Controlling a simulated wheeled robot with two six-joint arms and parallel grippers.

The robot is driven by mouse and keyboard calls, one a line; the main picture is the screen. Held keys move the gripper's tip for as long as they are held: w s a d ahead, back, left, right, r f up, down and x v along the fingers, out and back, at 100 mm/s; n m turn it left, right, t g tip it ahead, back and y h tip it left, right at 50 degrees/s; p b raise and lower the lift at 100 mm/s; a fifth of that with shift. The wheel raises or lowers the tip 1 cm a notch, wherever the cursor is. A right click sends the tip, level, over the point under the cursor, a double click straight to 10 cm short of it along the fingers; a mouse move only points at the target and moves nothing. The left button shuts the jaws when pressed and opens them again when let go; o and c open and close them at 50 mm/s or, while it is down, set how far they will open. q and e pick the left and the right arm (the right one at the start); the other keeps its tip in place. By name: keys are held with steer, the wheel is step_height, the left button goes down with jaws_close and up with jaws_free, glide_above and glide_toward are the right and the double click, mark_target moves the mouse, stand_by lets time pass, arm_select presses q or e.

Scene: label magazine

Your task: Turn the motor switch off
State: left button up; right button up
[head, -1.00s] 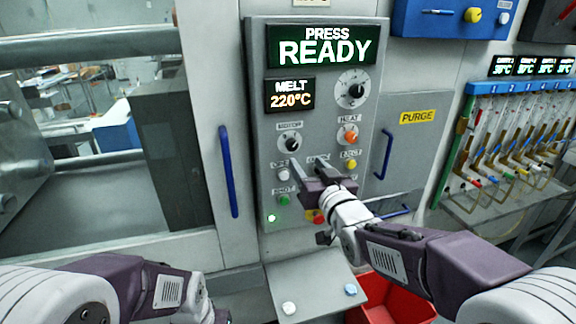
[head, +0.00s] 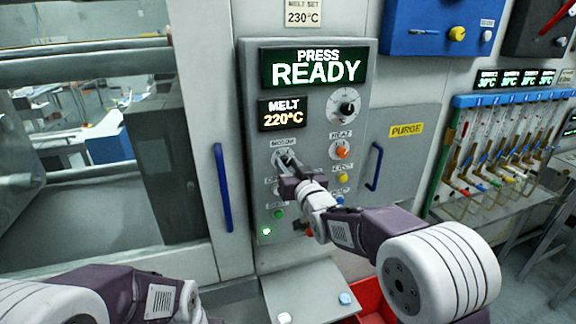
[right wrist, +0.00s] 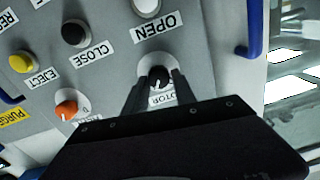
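The motor switch is a black rotary knob with a white pointer line, under the MOTOR label on the grey control panel (head: 254,190). In the right wrist view the motor switch (right wrist: 158,74) sits between the fingertips of my right gripper (right wrist: 160,84), one finger on each side, with a narrow gap that looks free. In the head view my right gripper (head: 287,160) is at the knob and mostly hides it. My left arm shows at the lower left; its gripper is out of the picture.
The orange heat knob (head: 342,152) and a larger dial (head: 346,108) are close by. The yellow eject button (head: 343,178) is below. A blue door handle (head: 223,188) is to the left. The press display (head: 315,68) reads READY. A red bin (head: 372,297) stands below.

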steer(key=shift+d, duration=0.1)
jaws_close()
steer(key=shift+f, duration=0.1)
steer(key=shift+f+n+b, duration=0.15)
steer(key=shift+n+b, duration=0.65)
steer(key=shift+b, duration=0.05)
steer(key=shift+n+b, duration=1.15)
steer(key=shift+n, duration=0.05)
steer(key=n+b, duration=0.4)
steer(key=n, duration=0.1)
steer(key=shift+b, duration=0.35)
steer(key=n+b, duration=0.1)
steer(key=n, duration=0.1)
steer(key=n+b, duration=0.1)
steer(key=b, duration=0.1)
steer(key=shift+a+n, duration=0.2)
steer(key=shift+n, duration=0.2)
steer(key=shift+n+b, duration=0.4)
steer(key=shift+n, duration=0.1)
